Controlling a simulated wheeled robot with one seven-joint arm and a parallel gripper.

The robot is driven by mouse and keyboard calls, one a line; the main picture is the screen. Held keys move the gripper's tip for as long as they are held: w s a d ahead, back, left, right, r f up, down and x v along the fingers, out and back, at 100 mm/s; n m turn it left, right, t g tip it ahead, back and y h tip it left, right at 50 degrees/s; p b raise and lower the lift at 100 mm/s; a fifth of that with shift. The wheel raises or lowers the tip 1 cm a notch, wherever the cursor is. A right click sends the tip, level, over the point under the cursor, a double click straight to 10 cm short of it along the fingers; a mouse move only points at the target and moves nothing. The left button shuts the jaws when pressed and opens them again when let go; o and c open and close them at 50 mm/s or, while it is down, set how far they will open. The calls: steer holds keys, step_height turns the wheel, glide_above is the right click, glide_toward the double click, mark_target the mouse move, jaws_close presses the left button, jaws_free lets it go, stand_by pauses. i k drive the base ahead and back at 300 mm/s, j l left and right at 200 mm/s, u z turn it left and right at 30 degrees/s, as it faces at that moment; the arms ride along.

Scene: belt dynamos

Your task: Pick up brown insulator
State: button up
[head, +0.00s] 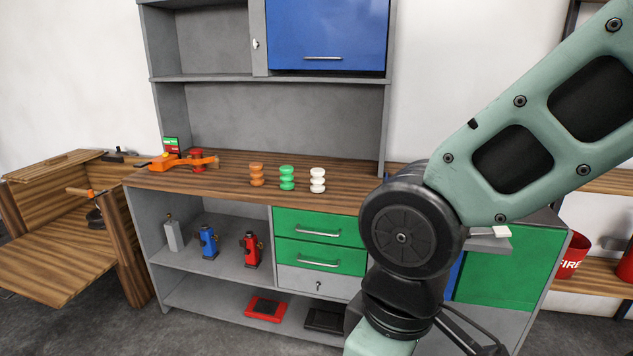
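The brown insulator (257,175) is a small ribbed piece, orange-brown in colour. It stands upright on the wooden worktop (225,180) of the grey workbench, leftmost in a row of three. The green insulator (287,178) and the white insulator (317,180) stand to its right, with small gaps between them. My arm crosses the right side of the head view and bends downward in front of the bench. My gripper is not visible in this view. Nothing hides the brown insulator.
An orange tool (172,162) lies left on the worktop. Blue (208,241) and red (250,250) dynamo-like devices stand on the shelf below. A blue cabinet door (328,32) hangs above. Green drawers (318,228) are under the worktop. A red fire bucket (572,256) stands at right.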

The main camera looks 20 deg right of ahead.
mark_target(256, 173)
steer(key=z, duration=0.45)
steer(key=i+j+z, duration=0.75)
steer(key=j, duration=0.15)
steer(key=i+j, duration=0.15)
steer(key=j, duration=0.2)
steer(key=i+j+z, duration=0.1)
steer(key=j, duration=0.25)
steer(key=i+j, duration=0.15)
steer(key=j, duration=0.2)
steer(key=i+j, duration=0.15)
steer(key=j, duration=0.2)
steer(key=i+j+z, duration=0.1)
steer(key=j, duration=0.25)
steer(key=i+j, duration=0.1)
steer(key=j, duration=0.25)
steer(key=z, duration=0.05)
